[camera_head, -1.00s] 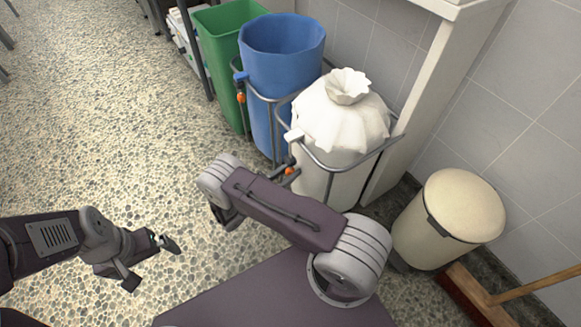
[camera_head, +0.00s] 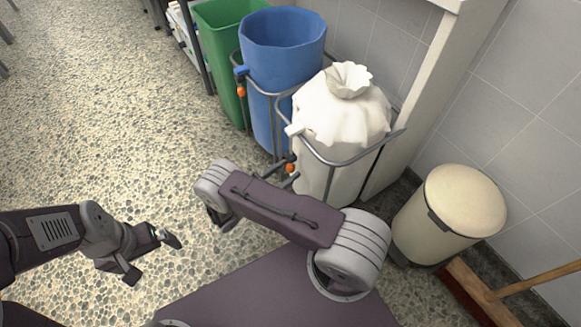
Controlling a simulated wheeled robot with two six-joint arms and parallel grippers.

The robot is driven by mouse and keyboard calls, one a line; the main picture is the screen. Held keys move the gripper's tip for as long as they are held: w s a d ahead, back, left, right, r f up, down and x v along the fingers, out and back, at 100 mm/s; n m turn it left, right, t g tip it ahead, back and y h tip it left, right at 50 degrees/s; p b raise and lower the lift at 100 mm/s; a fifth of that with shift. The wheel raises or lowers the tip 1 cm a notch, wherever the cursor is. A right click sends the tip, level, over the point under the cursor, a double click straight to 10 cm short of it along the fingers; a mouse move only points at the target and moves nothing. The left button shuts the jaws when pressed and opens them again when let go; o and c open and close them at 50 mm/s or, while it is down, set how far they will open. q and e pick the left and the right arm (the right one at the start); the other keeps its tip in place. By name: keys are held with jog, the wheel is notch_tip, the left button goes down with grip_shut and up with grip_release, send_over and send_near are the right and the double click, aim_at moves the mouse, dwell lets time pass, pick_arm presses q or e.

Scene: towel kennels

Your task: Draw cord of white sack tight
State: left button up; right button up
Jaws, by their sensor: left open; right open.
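The white sack (camera_head: 340,120) stands upright in a grey metal frame (camera_head: 346,163). Its top is gathered into a narrow neck with a ruffled mouth (camera_head: 349,79) above it. A white toggle (camera_head: 293,130) sits at its left side, and an orange cord end (camera_head: 290,168) hangs below. My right gripper (camera_head: 286,180) is open beside the orange end, mostly hidden behind my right arm; whether it touches the cord cannot be told. My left gripper (camera_head: 153,258) is open and empty over the floor at lower left, far from the sack.
A cream pedal bin (camera_head: 450,215) stands to the right, by the tiled wall. A broom (camera_head: 530,285) lies at lower right. The pebbled floor at left is clear.

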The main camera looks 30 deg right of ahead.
jog(key=p+v, duration=0.1)
jog(key=v, duration=0.6)
